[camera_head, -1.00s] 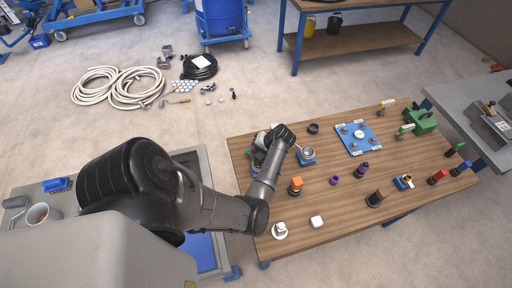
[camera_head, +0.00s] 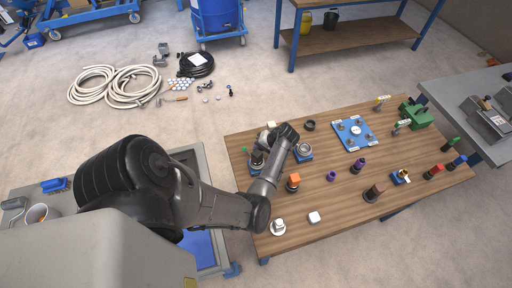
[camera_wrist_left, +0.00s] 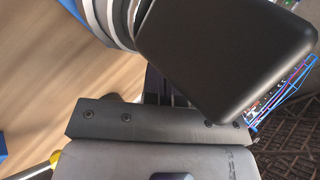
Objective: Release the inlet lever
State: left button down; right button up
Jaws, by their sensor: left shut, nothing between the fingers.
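My left arm reaches over the left part of the wooden table. Its wrist end hides most of my left gripper in the head view; the gripper (camera_wrist_left: 166,88) shows in the left wrist view, shut and empty. A large black rounded block (camera_wrist_left: 228,50) fills the upper right there, close to the fingers; I cannot tell whether they touch. In the head view a dark fixture (camera_head: 257,158) stands just left of the wrist, with a green-tipped part (camera_head: 245,150) beside it. I cannot tell for sure which part is the inlet lever. My right gripper is not in view.
A round-topped blue-based fixture (camera_head: 304,151) stands right of the wrist. The wooden table (camera_head: 330,215) also bears an orange-topped piece (camera_head: 293,180), purple pieces, a blue plate (camera_head: 347,139) and a green block (camera_head: 416,112).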

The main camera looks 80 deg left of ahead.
pick_arm(q)
jog(key=w+r, duration=0.1)
jog(key=w, duration=0.2)
jog(key=w+r, duration=0.1)
jog(key=w, duration=0.1)
jog(key=shift+w+d+r, duration=0.1)
jog(key=shift+d+r, duration=0.2)
jog(key=shift+d, duration=0.05)
jog(key=w+r, duration=0.4)
jog(key=r, duration=0.1)
jog(key=shift+w+d+r, duration=0.15)
jog(key=shift+d+r, duration=0.15)
jog(key=shift+d, duration=0.05)
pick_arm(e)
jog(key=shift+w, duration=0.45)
